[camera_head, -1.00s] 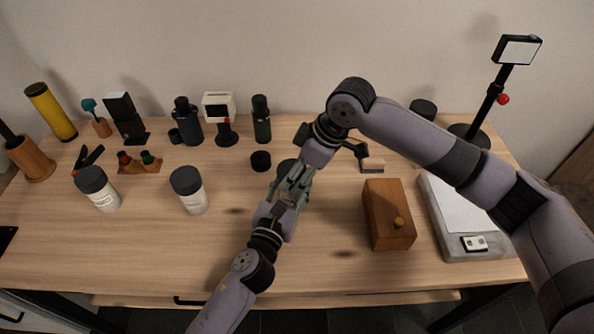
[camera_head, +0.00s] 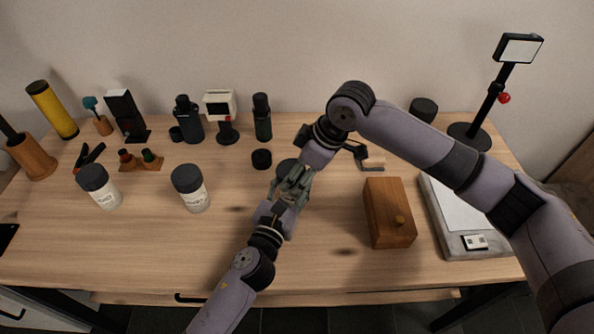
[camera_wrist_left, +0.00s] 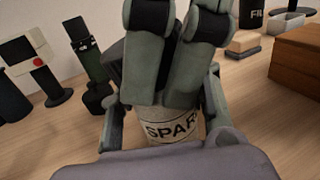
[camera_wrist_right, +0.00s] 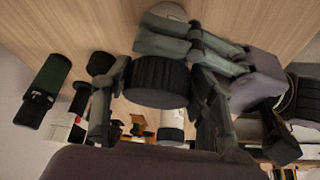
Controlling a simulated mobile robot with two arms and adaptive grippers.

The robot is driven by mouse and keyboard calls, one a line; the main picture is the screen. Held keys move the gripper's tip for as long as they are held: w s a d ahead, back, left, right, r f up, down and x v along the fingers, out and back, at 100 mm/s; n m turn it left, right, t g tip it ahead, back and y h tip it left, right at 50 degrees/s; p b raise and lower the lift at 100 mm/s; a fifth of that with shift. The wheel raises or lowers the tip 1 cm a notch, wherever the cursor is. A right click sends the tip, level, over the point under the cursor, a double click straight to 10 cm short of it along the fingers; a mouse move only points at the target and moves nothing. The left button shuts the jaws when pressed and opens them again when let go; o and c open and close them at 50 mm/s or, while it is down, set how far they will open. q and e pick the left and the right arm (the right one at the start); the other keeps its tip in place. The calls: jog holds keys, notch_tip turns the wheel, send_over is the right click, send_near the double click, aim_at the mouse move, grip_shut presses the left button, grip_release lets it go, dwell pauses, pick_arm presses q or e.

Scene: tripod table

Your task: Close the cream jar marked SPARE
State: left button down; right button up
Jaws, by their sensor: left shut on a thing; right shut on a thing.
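The cream jar marked SPARE (camera_wrist_left: 168,129) shows its pale body and part of its label low in the left wrist view. My left gripper (camera_head: 290,187) is shut on the jar's body, and its fingers cover much of it. A black ridged lid (camera_wrist_right: 157,82) is between the fingers of my right gripper (camera_wrist_right: 160,100), which is shut on it. The lid's dark top (camera_head: 287,168) shows partly in the head view. The lid lies close to the jar, but the fingers hide the joint, so I cannot tell whether it is seated.
Two white jars with dark lids stand left, one (camera_head: 190,190) nearer the middle, the other (camera_head: 100,187) farther left. A small black cylinder (camera_head: 261,159) is behind the grippers. A wooden box (camera_head: 388,213) and a scale (camera_head: 468,243) stand right. The front middle of the table is clear.

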pick_arm(q)
jog(key=shift+d+r, duration=0.15)
jog(key=shift+r, duration=0.05)
pick_arm(e)
jog(key=shift+d+f, duration=0.3)
jog(key=shift+f, duration=0.25)
jog(key=o, duration=0.7)
jog(key=shift+o, duration=0.4)
pick_arm(q)
jog(key=shift+w+a, duration=0.15)
jog(key=shift+a, duration=0.15)
pick_arm(e)
jog(key=shift+r, duration=0.1)
pick_arm(q)
jog(key=shift+f, duration=0.15)
pick_arm(e)
jog(key=shift+r, duration=0.1)
jog(key=v, duration=0.3)
jog(key=shift+r, duration=0.15)
jog(key=shift+s+d+r, duration=0.1)
jog(key=shift+r, duration=0.35)
pick_arm(q)
jog(key=shift+d, duration=0.1)
